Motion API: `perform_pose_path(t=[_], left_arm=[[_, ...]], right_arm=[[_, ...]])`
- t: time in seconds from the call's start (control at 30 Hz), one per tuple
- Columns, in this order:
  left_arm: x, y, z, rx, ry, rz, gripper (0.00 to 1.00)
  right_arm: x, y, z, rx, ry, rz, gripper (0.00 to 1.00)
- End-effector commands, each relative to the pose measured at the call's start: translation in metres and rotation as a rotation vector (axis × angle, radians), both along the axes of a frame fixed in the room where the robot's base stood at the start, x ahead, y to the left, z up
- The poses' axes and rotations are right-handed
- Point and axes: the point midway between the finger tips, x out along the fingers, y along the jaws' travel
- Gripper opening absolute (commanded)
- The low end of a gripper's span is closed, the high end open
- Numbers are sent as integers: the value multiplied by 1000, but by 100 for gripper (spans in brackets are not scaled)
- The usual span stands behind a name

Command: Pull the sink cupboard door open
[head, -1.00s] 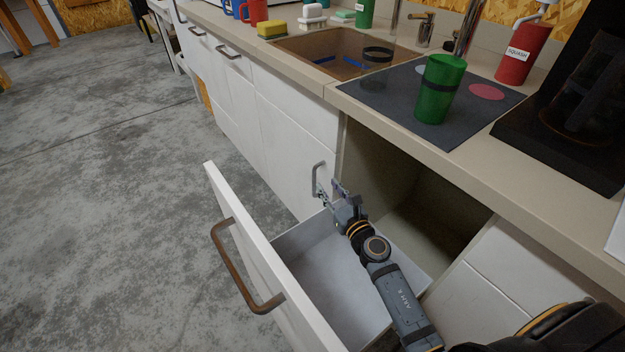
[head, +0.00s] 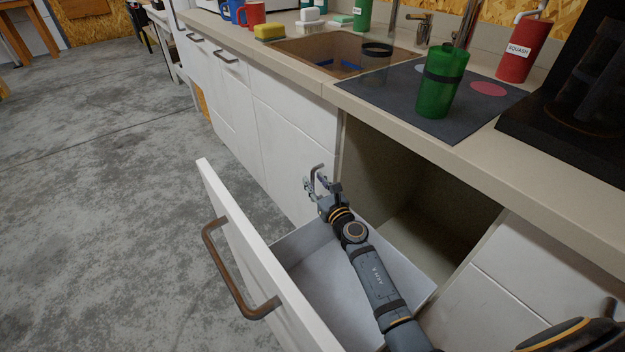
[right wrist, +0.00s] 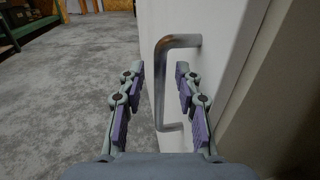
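The sink cupboard door (head: 285,155) is a white panel under the sink, and it looks closed, flush with the front. Its upright grey metal handle (head: 317,170) is near the door's right edge. The handle (right wrist: 160,85) also shows in the right wrist view, standing out from the white door (right wrist: 212,75). My right gripper (head: 317,188) is at the handle. In the right wrist view my right gripper (right wrist: 159,78) is open, with the handle between its two fingers and gaps on both sides. My left gripper is out of view.
An open white drawer (head: 255,250) with a brown handle (head: 225,265) juts out below my right arm. The worktop (head: 480,160) carries a green cup (head: 440,85) on a dark mat (head: 375,97). The floor (head: 100,200) left of the cupboards is clear.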

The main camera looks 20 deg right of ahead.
Motion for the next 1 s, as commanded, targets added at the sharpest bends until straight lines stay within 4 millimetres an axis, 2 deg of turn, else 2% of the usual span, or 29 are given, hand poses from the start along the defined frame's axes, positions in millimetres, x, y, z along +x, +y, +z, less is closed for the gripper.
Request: perform_pose_path(t=[0.17,0.43,0.47,0.7,1.0], left_arm=[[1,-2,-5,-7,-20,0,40],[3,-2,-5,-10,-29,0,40],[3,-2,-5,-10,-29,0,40],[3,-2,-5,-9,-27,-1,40],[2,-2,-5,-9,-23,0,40]], right_arm=[[18,3,-1,-1,0,0,34],[20,3,0,-1,1,0,34],[20,3,0,-1,1,0,33],[20,3,0,-1,0,0,0],[19,3,-1,-1,1,0,0]])
